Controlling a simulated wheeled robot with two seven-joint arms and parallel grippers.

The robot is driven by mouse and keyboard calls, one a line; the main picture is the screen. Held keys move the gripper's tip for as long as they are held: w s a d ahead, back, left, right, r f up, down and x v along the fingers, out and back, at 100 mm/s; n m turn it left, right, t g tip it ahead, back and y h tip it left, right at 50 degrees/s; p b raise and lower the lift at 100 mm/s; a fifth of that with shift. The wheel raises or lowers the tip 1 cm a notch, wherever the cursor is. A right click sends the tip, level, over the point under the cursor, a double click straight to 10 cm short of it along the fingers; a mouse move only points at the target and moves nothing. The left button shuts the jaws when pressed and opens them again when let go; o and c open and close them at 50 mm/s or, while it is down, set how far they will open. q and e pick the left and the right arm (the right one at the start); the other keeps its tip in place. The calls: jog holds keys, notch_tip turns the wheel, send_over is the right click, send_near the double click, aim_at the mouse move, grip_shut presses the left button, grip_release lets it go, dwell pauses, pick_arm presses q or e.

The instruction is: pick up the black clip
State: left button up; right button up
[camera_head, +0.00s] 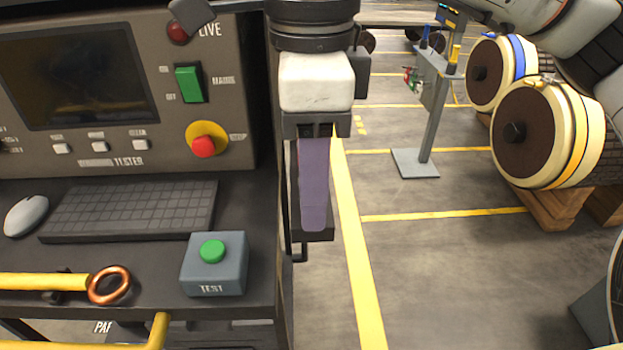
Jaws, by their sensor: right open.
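A small black piece (64,297), which looks like the black clip, shows at the yellow cable (28,281) on the left of the bench. The cable covers part of it, so its full shape is hidden. The cable ends in a copper ring (109,286). My right gripper (314,228) points down just past the bench's right edge, well to the right of the black piece. It is open and seen side-on, with its purple-faced finger in front and nothing visible in it. My left gripper is not in view.
A test box (213,280) with a green button stands between the copper ring and my right gripper. A keyboard (131,208), a mouse (27,216) and the tester panel (120,165) lie behind. Cream rotors (540,133) rest on wooden stands at right. Open floor lies between.

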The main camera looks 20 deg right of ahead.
grip_shut()
jog(key=shift+r, duration=0.1)
